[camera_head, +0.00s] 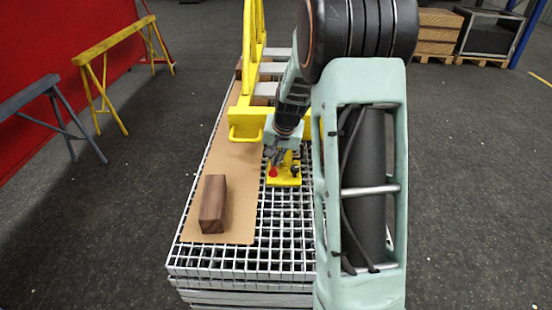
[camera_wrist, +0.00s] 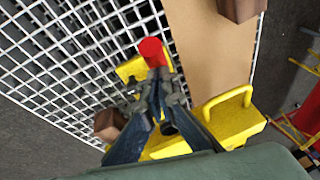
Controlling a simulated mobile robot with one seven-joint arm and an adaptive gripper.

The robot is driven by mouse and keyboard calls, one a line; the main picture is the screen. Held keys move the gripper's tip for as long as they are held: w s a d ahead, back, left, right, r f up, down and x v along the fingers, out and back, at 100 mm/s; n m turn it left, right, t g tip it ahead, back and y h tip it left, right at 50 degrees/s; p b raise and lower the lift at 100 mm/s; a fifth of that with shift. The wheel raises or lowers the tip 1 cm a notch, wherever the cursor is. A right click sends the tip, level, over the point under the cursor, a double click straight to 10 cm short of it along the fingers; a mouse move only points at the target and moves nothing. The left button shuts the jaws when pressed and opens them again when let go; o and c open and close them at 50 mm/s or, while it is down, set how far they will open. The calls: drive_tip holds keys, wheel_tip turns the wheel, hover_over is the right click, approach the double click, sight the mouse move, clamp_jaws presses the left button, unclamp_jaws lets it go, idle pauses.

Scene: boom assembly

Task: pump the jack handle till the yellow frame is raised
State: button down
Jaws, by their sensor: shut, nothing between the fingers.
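The yellow jack (camera_head: 288,179) stands on the white grating, and its red handle end (camera_head: 273,173) shows at its near left. In the wrist view the red handle end (camera_wrist: 152,50) lies just beyond my fingertips. My gripper (camera_head: 276,158) is above the jack, pointing down; the wrist view shows its fingers (camera_wrist: 160,84) together with nothing held. I cannot tell whether the fingers touch the handle. The yellow frame (camera_head: 247,90) rises behind the jack, with a yellow loop handle (camera_wrist: 228,101) at its near end. My arm and gripper hide part of the jack and frame.
A dark wooden block (camera_head: 213,204) lies on the brown board (camera_head: 236,160) at the left of the grating (camera_head: 285,225). Another brown block (camera_wrist: 110,124) shows beside my fingers in the wrist view. Yellow (camera_head: 100,75) and grey trestles (camera_head: 55,105) stand on the floor at left.

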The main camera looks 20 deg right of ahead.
sight(276, 171)
drive_tip(key=shift+f, duration=0.15)
drive_tip(key=b, duration=0.1)
drive_tip(key=f+b, duration=0.1)
drive_tip(key=s+f+t+b, duration=0.1)
drive_tip(key=b, duration=0.1)
drive_tip(key=shift+s+a+h, duration=0.1)
drive_tip(key=shift+a+h, duration=0.15)
drive_tip(key=shift+h, duration=0.05)
drive_tip(key=shift+s+a+f+b, duration=0.15)
drive_tip(key=shift+s+f+b, duration=0.2)
drive_tip(key=shift+f+b, duration=0.55)
drive_tip(key=shift+s+a+f+b, duration=0.15)
drive_tip(key=shift+s+f+b, duration=0.15)
drive_tip(key=shift+f+b, duration=0.75)
drive_tip(key=shift+s+a+f+b, duration=0.1)
drive_tip(key=shift+s+f+b, duration=0.25)
drive_tip(key=shift+f+b, duration=0.65)
drive_tip(key=shift+s+a+f+b, duration=0.15)
drive_tip(key=shift+s+f+b, duration=0.15)
drive_tip(key=shift+f+b, duration=0.75)
drive_tip(key=shift+f, duration=0.35)
drive_tip(key=shift+r+p, duration=0.1)
drive_tip(key=shift+p, duration=0.2)
